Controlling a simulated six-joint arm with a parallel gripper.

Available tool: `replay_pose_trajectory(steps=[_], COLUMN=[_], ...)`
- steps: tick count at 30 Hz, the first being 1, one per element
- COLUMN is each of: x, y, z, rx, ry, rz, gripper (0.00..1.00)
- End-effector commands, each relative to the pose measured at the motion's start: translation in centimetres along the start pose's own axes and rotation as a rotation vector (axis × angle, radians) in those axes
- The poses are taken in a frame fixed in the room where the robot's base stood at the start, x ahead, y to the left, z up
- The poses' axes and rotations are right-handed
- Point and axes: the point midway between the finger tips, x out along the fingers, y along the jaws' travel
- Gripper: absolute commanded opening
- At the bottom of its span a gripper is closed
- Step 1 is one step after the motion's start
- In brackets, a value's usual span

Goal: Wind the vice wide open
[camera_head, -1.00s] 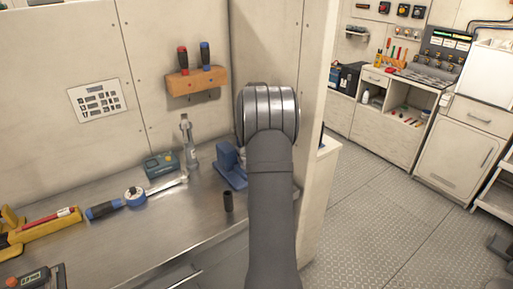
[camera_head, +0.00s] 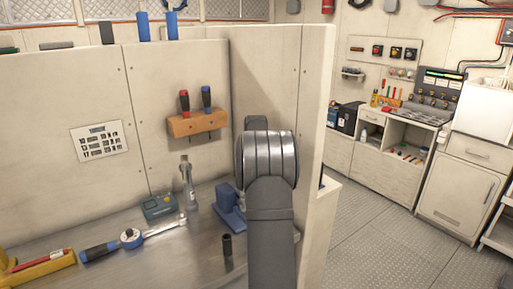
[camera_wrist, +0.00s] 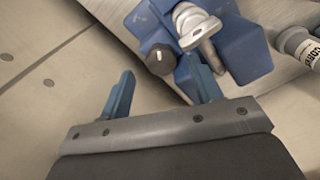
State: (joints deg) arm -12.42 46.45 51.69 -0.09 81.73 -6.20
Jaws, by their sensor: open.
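The blue vice (camera_head: 230,208) stands on the metal bench, partly hidden behind my arm in the head view. In the wrist view the vice (camera_wrist: 245,50) fills the upper right, with a silver screw end (camera_wrist: 190,20) and a metal handle bar carrying a black knob (camera_wrist: 160,60). My gripper (camera_wrist: 160,92) is open, its two blue-grey fingers apart. The right finger overlaps the vice in the picture; I cannot tell whether it touches. The black knob lies above the gap between the fingers, and nothing is held. My arm hides the gripper's fingers in the head view.
A dark upright socket (camera_head: 227,245) stands in front of the vice. A torque wrench (camera_head: 131,238), a green-blue box (camera_head: 158,206) and a yellow tool (camera_head: 40,267) lie on the bench. A screwdriver rack (camera_head: 197,123) hangs behind. A partition panel (camera_head: 315,130) rises right of my arm.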

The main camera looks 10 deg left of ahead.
Motion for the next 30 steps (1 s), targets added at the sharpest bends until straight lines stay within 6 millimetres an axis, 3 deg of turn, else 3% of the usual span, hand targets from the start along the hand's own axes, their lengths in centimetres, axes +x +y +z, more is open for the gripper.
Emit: replay_pose_trajectory(steps=[21, 30], x=[-14.4, -14.1], y=[0.0, 0.1], z=[-0.1, -0.1], rx=[0.000, 0.300], ry=[0.001, -0.002], rz=[-0.002, -0.001], gripper=[0.59, 0.59])
